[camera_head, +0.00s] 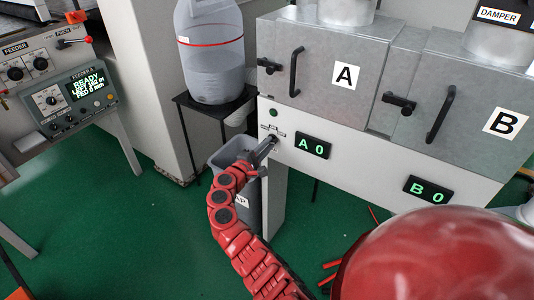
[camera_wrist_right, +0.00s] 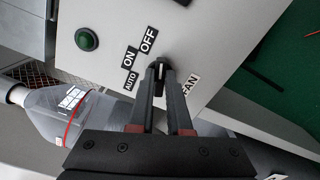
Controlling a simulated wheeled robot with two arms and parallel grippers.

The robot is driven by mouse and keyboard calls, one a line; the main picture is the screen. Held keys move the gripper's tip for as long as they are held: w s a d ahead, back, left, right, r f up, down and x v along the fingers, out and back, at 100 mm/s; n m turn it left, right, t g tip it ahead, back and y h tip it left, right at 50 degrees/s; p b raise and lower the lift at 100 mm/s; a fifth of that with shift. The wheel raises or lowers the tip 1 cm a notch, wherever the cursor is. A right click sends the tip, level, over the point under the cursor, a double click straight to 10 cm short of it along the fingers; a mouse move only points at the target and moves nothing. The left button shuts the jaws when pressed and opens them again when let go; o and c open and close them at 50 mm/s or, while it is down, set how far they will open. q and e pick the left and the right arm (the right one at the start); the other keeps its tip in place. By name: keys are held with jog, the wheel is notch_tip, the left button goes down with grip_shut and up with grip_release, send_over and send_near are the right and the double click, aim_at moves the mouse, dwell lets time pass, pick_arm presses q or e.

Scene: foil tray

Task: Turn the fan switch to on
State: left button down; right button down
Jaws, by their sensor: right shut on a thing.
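The fan switch is a small dark knob (camera_wrist_right: 158,68) on the white panel, with AUTO, ON and OFF labels (camera_wrist_right: 131,57) around it and a partly hidden FAN label (camera_wrist_right: 190,85). My right gripper (camera_head: 272,139) reaches the panel left of the A 0 display. In the right wrist view, the fingertips of my right gripper (camera_wrist_right: 162,70) are closed on the knob from both sides. The fingers cover much of the knob, and I cannot tell which label it points to. My left gripper is in neither view.
A green button (camera_wrist_right: 87,39) sits near the switch. The A 0 display (camera_head: 312,146) is right of it, below metal box A (camera_head: 320,75). A grey bin (camera_head: 228,155) is below the gripper; a water jug (camera_head: 210,60) stands on a black stand to the left.

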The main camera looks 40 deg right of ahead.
jog(key=shift+f+m+b, duration=0.2)
jog(key=shift+m+b, duration=1.8)
jog(key=shift+b, duration=0.55)
jog(key=c, duration=0.9)
grip_release()
jog(key=shift+r, duration=0.1)
jog(key=shift+o, duration=0.2)
jog(key=v, duration=1.7)
jog(key=shift+a+p, duration=0.2)
jog(key=shift+p, duration=0.1)
jog(key=shift+s, duration=0.15)
